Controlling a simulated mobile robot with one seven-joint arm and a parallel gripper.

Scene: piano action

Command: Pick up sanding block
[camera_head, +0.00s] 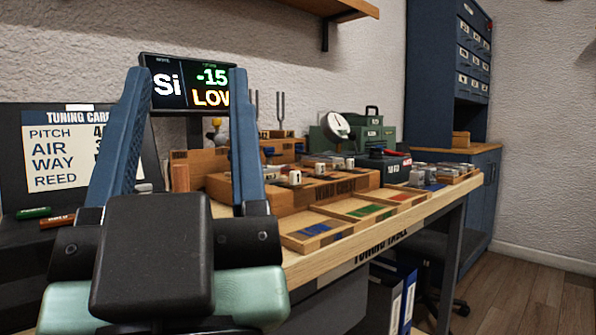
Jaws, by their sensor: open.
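My gripper (187,76) is open, its two blue fingers spread wide and pointing up and away in the near left of the view. Nothing is held between them. A small reddish-brown block (180,178) stands on the bench beyond, seen through the gap between the fingers, beside a wooden box (205,160). It may be the sanding block, but I cannot tell for sure. The gripper body and fingers hide part of the bench's left end.
The wooden tuning table (440,202) runs back to the right. It carries compartment trays (312,230), tuning forks (280,108), a dial gauge (337,125) and green cases (372,135). A display (166,85) and a tuning card board (60,150) stand left. A blue cabinet (430,70) is behind.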

